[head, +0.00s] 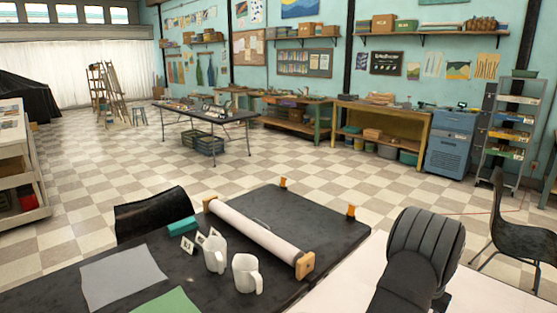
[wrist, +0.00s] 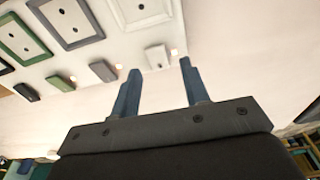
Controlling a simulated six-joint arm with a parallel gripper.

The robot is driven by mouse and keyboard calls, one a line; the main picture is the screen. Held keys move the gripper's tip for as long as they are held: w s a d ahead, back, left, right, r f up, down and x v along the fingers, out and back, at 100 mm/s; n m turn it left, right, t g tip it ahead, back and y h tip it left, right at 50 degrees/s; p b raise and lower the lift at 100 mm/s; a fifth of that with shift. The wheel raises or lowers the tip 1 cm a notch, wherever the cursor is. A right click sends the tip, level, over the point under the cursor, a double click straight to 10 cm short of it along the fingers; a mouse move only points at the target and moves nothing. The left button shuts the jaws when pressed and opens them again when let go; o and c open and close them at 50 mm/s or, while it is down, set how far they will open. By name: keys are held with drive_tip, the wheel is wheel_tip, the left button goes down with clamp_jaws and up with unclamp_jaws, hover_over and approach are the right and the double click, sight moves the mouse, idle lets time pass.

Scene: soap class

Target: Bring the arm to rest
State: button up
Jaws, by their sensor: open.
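My gripper (wrist: 157,64) shows in the wrist view with its two blue-grey fingers spread apart. No object is held between them. Beyond the fingertips, a small white block (wrist: 157,57) lies on a pale surface. In the head view my dark ribbed arm stands at the lower right over a pale surface (head: 492,294); the fingers cannot be made out there.
The wrist view shows a grey block (wrist: 103,70), a green block (wrist: 60,83) and framed plates, including a white plate (wrist: 122,22). The head view shows two white mugs (head: 246,274), a paper roll (head: 252,231) on a dark table (head: 300,203), and a chair (head: 510,232) at right.

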wheel_tip(320, 180, up, 16)
drive_tip(key=s+a, duration=0.2)
drive_tip(key=f, duration=0.5)
drive_tip(key=w+d+f, duration=0.1)
drive_tip(key=f, duration=0.5)
drive_tip(key=w+d+f, duration=0.1)
drive_tip(key=f, duration=0.5)
drive_tip(key=shift+s+a+r+t+h, duration=0.1)
drive_tip(key=shift+s+a+t+h, duration=0.05)
drive_tip(key=shift+t+h, duration=0.35)
drive_tip(key=shift+s+a+t+h, duration=0.1)
drive_tip(key=shift+a+t+h, duration=0.05)
drive_tip(key=shift+t+h, duration=0.35)
drive_tip(key=v, duration=1.7)
drive_tip(key=shift+w+d+f, duration=0.5)
drive_tip(key=shift+d+f, duration=0.05)
drive_tip(key=shift+f, duration=0.2)
drive_tip(key=shift+w+d+f, duration=0.5)
drive_tip(key=shift+d+f, duration=0.05)
drive_tip(key=shift+f, duration=0.2)
